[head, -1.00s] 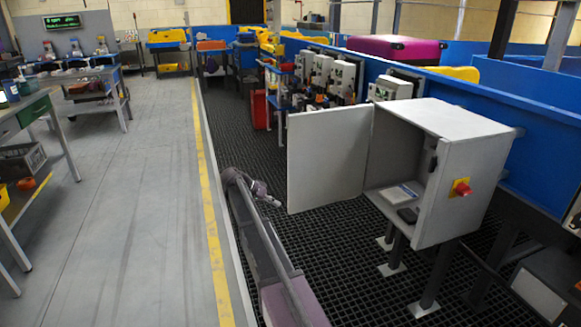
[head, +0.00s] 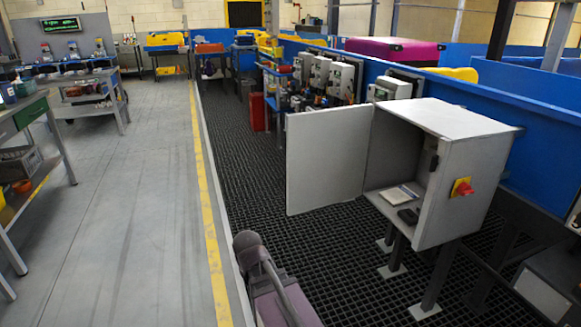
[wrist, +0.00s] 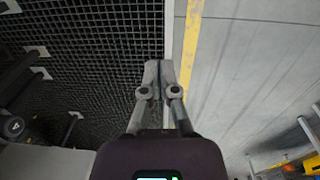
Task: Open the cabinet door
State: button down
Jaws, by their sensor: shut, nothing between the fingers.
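The grey cabinet (head: 466,222) stands on legs at the right in the head view. Its door (head: 328,160) is swung wide open to the left, and the inside shows a pale flat item (head: 398,194) and a dark item (head: 408,215) on its floor. A red rotary switch on a yellow plate (head: 463,188) is on the cabinet's side. My gripper (wrist: 158,66) shows in the wrist view with its fingers together and empty, above the edge between grating and floor. It is apart from the door. In the head view only part of my arm shows, below and left of the door.
A blue barrier (head: 548,160) runs behind the cabinet. Dark grating (head: 345,270) lies under and before it. A yellow line (head: 208,215) borders the clear grey floor (head: 130,220) at left. A workbench (head: 38,125) stands at the far left.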

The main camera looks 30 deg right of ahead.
jog(key=w+d+r+m+t+h, duration=0.2)
jog(key=w+d+r+t+h, duration=0.1)
jog(key=w+d, duration=0.3)
jog(key=w+d+r+m+t+h, duration=0.2)
jog(key=w+d+r+m+t, duration=0.15)
jog(key=d, duration=0.55)
jog(key=w+d+r+n+t+y, duration=0.2)
jog(key=w+d+r+t, duration=0.2)
jog(key=r+t, duration=0.2)
jog(key=w+d+r+n+t+y+p, duration=0.1)
jog(key=w+d+r+n+t+y, duration=0.1)
jog(key=r, duration=0.5)
jog(key=shift+w+d+r+n+t, duration=0.2)
jog(key=shift+w+d+n+t, duration=0.7)
jog(key=shift+d+t, duration=0.95)
jog(key=shift+w, duration=0.15)
jog(key=shift+w, duration=0.1)
